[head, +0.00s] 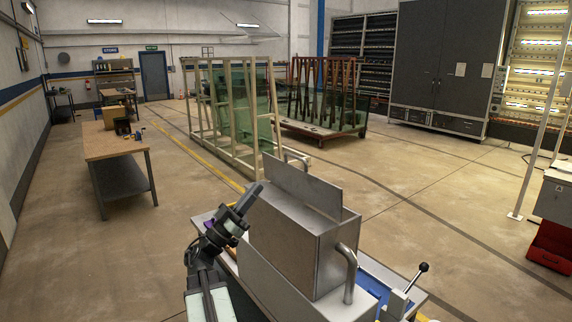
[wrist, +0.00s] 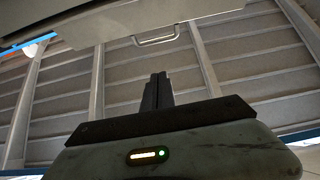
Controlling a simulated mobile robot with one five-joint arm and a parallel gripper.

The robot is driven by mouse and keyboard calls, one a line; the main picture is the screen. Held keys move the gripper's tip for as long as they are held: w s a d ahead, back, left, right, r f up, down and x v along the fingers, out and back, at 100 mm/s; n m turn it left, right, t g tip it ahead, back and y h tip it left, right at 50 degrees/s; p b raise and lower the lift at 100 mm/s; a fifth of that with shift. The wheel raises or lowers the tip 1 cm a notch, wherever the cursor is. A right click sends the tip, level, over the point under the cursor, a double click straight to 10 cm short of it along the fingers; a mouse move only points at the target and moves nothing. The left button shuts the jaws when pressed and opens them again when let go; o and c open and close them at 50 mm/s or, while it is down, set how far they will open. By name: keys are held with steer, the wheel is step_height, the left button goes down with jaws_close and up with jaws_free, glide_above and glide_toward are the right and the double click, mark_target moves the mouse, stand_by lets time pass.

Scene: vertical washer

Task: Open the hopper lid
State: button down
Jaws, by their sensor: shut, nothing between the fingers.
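The hopper lid (head: 302,187) is a flat grey metal plate standing steeply raised on top of the metal hopper box (head: 282,250). Its handle shows beyond its upper edge in the head view, and in the wrist view (wrist: 156,38) near the top. My gripper (head: 256,189) is left of the lid in the head view, beside the box's upper left corner, pointing up and right. In the wrist view its fingers (wrist: 157,90) are together and empty, below the handle and apart from it. The inside of the hopper is hidden.
A curved metal pipe (head: 349,272) and a black-knobbed lever (head: 416,279) are at the machine's right. A workbench (head: 112,145) stands at the left, and glass racks (head: 235,110) stand behind. The floor between bench and machine is clear.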

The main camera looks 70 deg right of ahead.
mark_target(296, 176)
steer(key=s+d+f+p+x, duration=0.1)
steer(key=p+x, duration=0.4)
steer(key=x, duration=0.7)
steer(key=shift+d+f+p, duration=0.4)
steer(key=shift+d, duration=0.15)
steer(key=shift+s, duration=0.1)
